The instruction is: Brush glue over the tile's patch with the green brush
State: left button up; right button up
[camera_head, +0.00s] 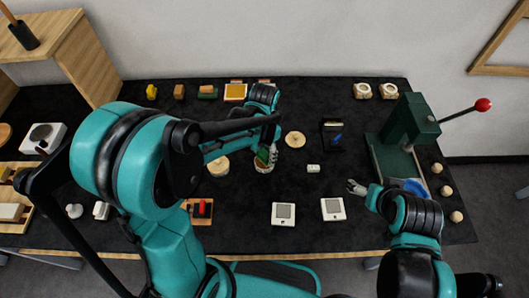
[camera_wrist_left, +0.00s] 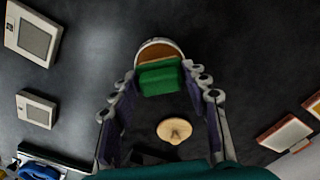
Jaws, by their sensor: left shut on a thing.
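My left gripper (camera_head: 267,153) is shut on the green brush (camera_wrist_left: 160,77), which sits between its two fingers in the left wrist view. The brush is over a small round pot (camera_head: 264,167) with brown content; the pot (camera_wrist_left: 158,50) also shows just beyond the brush. I cannot tell whether the bristles touch the content. Two white square pieces with grey square faces, one (camera_head: 283,214) and another (camera_head: 332,209), lie at the front; I cannot tell whether either is the tile. My right gripper (camera_head: 356,187) is small and empty beside the green press; its opening is unclear.
The green press (camera_head: 405,135) with a red-knobbed lever stands at the right, a blue thing (camera_head: 408,187) at its base. A pale round disc (camera_head: 295,139) and a small white block (camera_head: 313,169) lie nearby.

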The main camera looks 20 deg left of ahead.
aim_at(264, 153)
pick_arm(q)
jog(key=shift+r+p, duration=2.35)
jog(key=shift+r, duration=0.95)
